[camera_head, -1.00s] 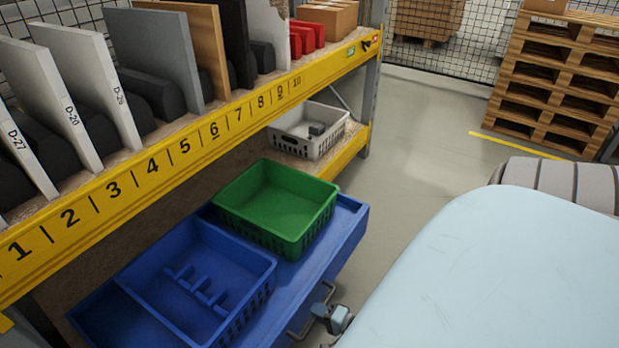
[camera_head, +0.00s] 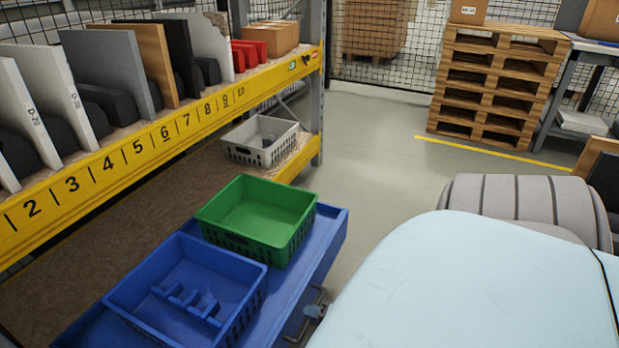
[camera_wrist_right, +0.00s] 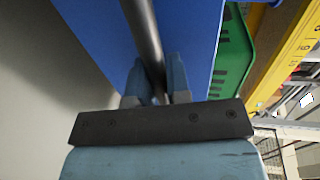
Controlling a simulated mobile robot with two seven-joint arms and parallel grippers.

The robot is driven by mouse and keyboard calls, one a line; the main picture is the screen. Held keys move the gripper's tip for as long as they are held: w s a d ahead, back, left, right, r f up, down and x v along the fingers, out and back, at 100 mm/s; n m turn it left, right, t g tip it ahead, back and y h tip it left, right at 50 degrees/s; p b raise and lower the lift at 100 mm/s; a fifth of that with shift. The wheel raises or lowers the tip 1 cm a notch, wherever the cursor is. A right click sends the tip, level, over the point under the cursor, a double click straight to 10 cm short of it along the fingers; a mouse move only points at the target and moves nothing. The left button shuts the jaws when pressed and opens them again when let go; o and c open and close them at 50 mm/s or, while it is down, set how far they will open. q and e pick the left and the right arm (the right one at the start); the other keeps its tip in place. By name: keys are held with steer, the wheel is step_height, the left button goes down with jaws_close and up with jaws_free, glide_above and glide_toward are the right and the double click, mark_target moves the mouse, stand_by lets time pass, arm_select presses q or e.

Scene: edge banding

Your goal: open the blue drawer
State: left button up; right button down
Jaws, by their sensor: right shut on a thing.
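The blue drawer (camera_head: 329,232) is pulled out from under the yellow-edged shelf, and its front faces right in the head view. A green crate (camera_head: 258,215) and a blue crate (camera_head: 187,290) stand in it. My left gripper is not in view.
The shelf (camera_head: 130,150) with numbered slots holds upright boards along the left. A pale grey crate (camera_head: 262,139) sits on the lower shelf behind the drawer. Stacked pallets (camera_head: 495,85) stand at the back right. The floor (camera_head: 370,160) between is clear.

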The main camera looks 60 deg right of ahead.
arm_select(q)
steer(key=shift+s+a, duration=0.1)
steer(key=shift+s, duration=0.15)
arm_select(e)
steer(key=shift+s, duration=0.25)
steer(key=c, duration=1.1)
jaws_free()
arm_select(q)
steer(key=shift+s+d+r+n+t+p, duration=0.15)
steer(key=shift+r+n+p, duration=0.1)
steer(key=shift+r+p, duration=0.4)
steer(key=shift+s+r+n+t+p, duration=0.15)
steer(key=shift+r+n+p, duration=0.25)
steer(key=shift+p, duration=0.4)
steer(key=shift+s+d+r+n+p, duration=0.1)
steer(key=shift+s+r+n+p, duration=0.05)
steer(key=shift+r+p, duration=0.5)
arm_select(e)
steer(key=v, duration=1.3)
steer(key=shift+s, duration=0.4)
steer(key=shift+d, duration=0.15)
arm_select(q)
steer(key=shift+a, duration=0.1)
